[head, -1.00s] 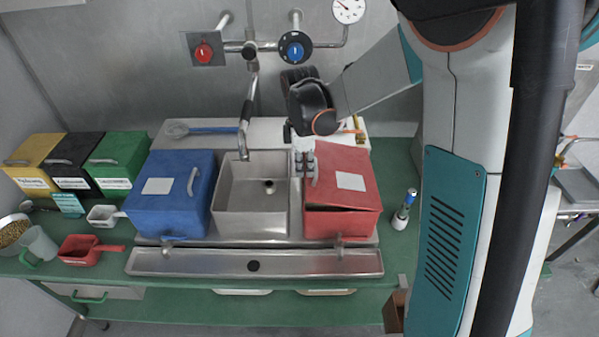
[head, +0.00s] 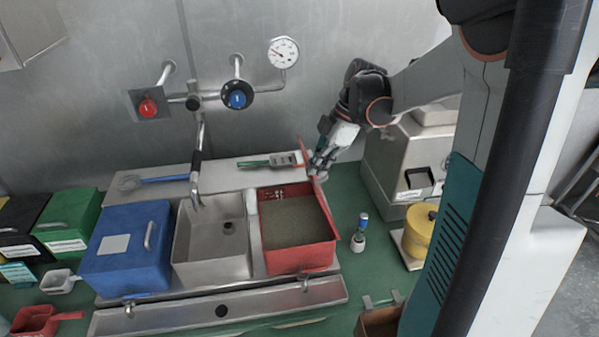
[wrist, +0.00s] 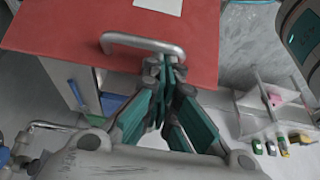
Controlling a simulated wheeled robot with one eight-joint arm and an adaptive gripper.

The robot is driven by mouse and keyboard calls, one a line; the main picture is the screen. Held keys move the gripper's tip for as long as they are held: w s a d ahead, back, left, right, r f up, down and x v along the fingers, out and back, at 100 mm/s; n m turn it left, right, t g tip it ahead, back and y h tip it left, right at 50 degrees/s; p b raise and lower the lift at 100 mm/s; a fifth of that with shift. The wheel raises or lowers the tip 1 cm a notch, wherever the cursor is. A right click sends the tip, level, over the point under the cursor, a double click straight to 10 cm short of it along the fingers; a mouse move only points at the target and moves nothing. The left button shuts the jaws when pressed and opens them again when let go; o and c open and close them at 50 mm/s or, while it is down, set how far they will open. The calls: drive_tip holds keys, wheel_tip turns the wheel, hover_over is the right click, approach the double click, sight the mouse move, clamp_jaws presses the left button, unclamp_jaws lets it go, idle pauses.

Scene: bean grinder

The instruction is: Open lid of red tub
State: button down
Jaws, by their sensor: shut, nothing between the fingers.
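The red tub (head: 300,260) stands right of the sink basin in the head view. Its top is open, showing a grey-brown filling (head: 292,222). The red lid (head: 304,150) stands raised at the tub's right side, nearly edge-on in the head view. In the wrist view the lid's red face (wrist: 50,30) fills the upper left, with its metal handle (wrist: 140,43). My gripper (head: 318,170) is at the raised lid. Its fingertips (wrist: 168,68) are closed together beside the handle's right end, with nothing held; whether they touch it is unclear.
The blue tub (head: 125,270) and the sink (head: 212,255) are left of the red tub. A small bottle (head: 360,235) and a yellow canister (head: 420,228) stand to its right. A grey machine (head: 400,165) is behind, close to my arm.

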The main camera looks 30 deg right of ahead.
drive_tip(key=shift+s+d+r, duration=0.1)
drive_tip(key=shift+s+d, duration=0.25)
drive_tip(key=shift+d, duration=0.45)
drive_tip(key=shift+s+d, duration=0.3)
drive_tip(key=shift+d, duration=0.45)
drive_tip(key=shift+s+d+r, duration=0.1)
drive_tip(key=shift+s+d, duration=0.25)
drive_tip(key=shift+d, duration=0.45)
